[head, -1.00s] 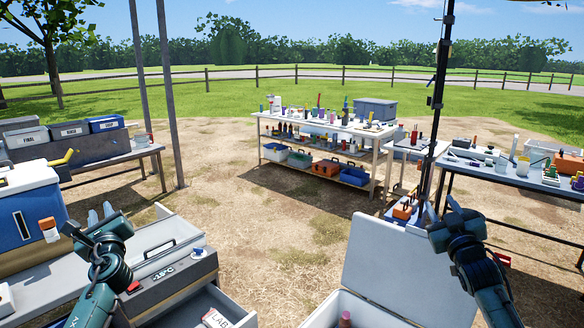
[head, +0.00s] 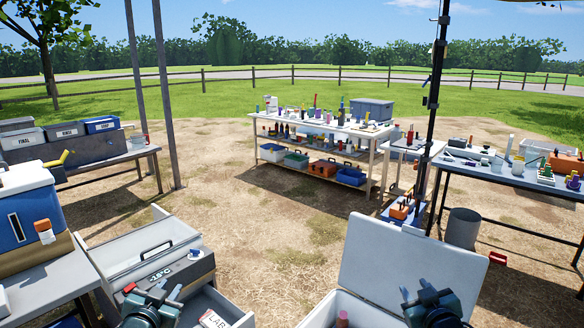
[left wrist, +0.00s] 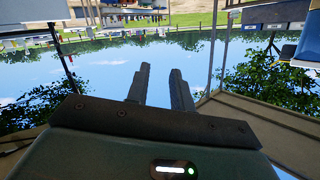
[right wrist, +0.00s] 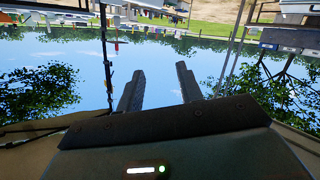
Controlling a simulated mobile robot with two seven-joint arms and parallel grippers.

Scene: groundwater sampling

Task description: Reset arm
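My left gripper (head: 166,290) is low in the head view, in front of the grey cooler box with the -15°C display (head: 168,275). In the left wrist view its two fingers (left wrist: 160,88) stand apart with nothing between them. My right gripper (head: 416,294) is low in the head view, in front of the open white lid (head: 410,265) of a chest. In the right wrist view its fingers (right wrist: 160,88) are also apart and empty. Both wrist views show the scene upside down, with sky beyond the fingers.
A blue cooler (head: 32,222) stands on the left table. A wooden shelf table (head: 290,126) with bottles and bins stands ahead. A side table (head: 510,176) with sampling gear and a grey bin (head: 463,228) are at right. The dirt ground between is clear.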

